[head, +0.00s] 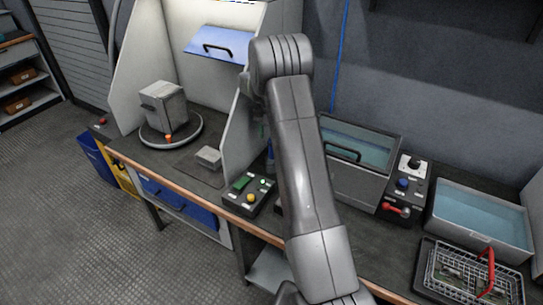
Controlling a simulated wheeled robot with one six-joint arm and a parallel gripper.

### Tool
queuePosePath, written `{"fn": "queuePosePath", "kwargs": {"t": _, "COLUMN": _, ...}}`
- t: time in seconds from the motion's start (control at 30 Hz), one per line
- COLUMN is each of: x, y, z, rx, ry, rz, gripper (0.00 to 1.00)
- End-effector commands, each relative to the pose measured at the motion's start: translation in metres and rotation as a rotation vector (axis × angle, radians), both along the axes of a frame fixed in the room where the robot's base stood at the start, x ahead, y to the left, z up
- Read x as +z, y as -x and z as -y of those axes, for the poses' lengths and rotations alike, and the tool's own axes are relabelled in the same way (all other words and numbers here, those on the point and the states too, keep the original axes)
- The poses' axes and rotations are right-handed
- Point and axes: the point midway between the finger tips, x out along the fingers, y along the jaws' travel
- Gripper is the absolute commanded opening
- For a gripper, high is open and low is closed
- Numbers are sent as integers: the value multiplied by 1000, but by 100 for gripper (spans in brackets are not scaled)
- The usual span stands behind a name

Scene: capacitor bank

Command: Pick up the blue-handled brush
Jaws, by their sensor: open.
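I cannot make out a blue-handled brush for certain. A small, narrow blue object (270,152) stands on the bench just left of my arm, partly hidden by it, and I cannot tell whether it is the brush. My arm rises through the middle of the view and bends at the top. My gripper does not show, and the bench behind the arm is hidden.
A booth with a grey box (163,107) on a round turntable (185,137) is at left. Right are a lidded tank (352,181), a switch panel (404,190), a water tray (480,216) and a wire basket (462,276).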

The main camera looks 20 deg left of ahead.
Motion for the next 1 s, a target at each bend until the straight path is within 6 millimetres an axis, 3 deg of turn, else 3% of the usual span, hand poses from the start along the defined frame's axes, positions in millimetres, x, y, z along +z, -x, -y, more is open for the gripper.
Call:
{"fn": "queuePosePath", "kwargs": {"t": 0.17, "x": -13, "y": 1, "z": 2, "rx": 0, "ry": 3, "rz": -3, "gripper": 49}}
{"fn": "queuePosePath", "kwargs": {"t": 0.43, "x": -50, "y": 1, "z": 5, "rx": 0, "ry": 1, "rz": -2, "gripper": 49}}
{"fn": "queuePosePath", "kwargs": {"t": 0.73, "x": -56, "y": 0, "z": 4, "rx": 0, "ry": 0, "rz": 1, "gripper": 49}}
{"fn": "queuePosePath", "kwargs": {"t": 0.97, "x": -56, "y": 0, "z": 4, "rx": 0, "ry": 0, "rz": 0, "gripper": 6}}
{"fn": "queuePosePath", "kwargs": {"t": 1.0, "x": -56, "y": 0, "z": 4, "rx": 0, "ry": 0, "rz": 0, "gripper": 4}}
